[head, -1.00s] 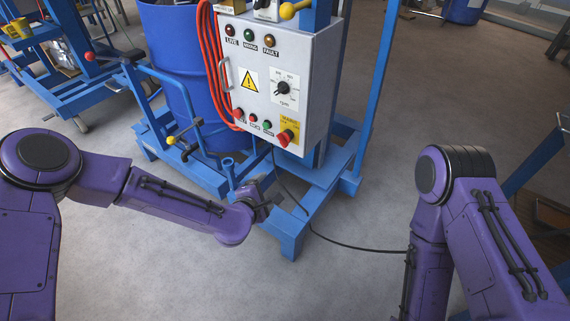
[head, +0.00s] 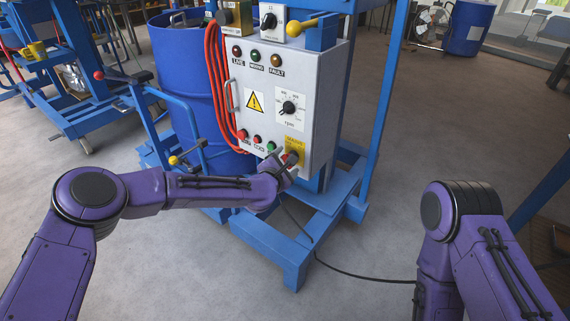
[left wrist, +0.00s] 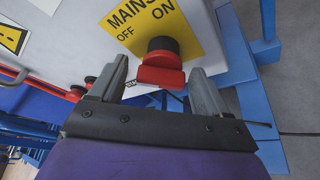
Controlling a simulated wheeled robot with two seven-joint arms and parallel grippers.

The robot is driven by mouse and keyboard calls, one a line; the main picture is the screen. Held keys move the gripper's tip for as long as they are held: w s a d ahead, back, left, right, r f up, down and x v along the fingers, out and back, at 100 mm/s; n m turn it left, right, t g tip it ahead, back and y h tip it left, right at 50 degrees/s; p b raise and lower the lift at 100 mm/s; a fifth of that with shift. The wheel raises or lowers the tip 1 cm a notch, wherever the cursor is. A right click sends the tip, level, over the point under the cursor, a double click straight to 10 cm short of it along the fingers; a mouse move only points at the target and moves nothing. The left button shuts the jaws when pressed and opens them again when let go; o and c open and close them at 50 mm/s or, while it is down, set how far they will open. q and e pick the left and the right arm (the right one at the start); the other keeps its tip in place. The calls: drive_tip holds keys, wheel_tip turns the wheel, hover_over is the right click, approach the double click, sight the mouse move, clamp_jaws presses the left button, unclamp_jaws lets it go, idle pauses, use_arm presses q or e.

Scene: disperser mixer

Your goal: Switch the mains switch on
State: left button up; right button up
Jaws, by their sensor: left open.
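The mains switch is a red rotary handle (left wrist: 160,72) on a dark round base, on a yellow plate (left wrist: 150,22) marked MAINS, OFF and ON. In the head view the yellow plate (head: 295,143) is at the lower right of the grey control box (head: 318,100), and the switch is partly hidden by my gripper. My left gripper (head: 284,163) is open at the switch. In the left wrist view its fingers (left wrist: 158,76) stand on either side of the red handle, with gaps visible. I cannot tell whether the handle points to OFF or ON. My right gripper is out of view.
Lamps, an rpm dial (head: 289,107) and small push buttons (head: 257,139) share the box front. Red hose (head: 216,80) hangs on its left side, beside a blue drum (head: 181,75). A blue frame (head: 285,245) stands below. A black cable (head: 350,273) crosses the floor.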

use_arm(q)
drive_tip(key=shift+c, duration=0.3)
drive_tip(key=c, duration=0.9)
